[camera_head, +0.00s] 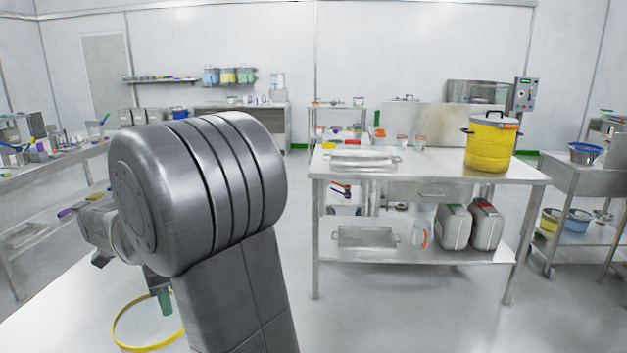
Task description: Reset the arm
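My arm fills the left and middle of the head view, its large grey joint in front. The wrist and my gripper (158,285) are mostly hidden behind that joint. A dark, greenish tip points down there; I cannot tell if it is a finger or a held thing. I cannot see whether the gripper is open or shut. Just below the tip in the picture is a yellow-rimmed round container (116,329), partly hidden by the arm, by a white surface (60,318).
A steel table (430,163) stands ahead to the right, bearing a yellow lidded pot (490,145) and a tray (360,160); two canisters (455,228) sit on its lower shelf. A cluttered bench (40,165) is at left, a steel cart (570,175) at right. Floor before the table is clear.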

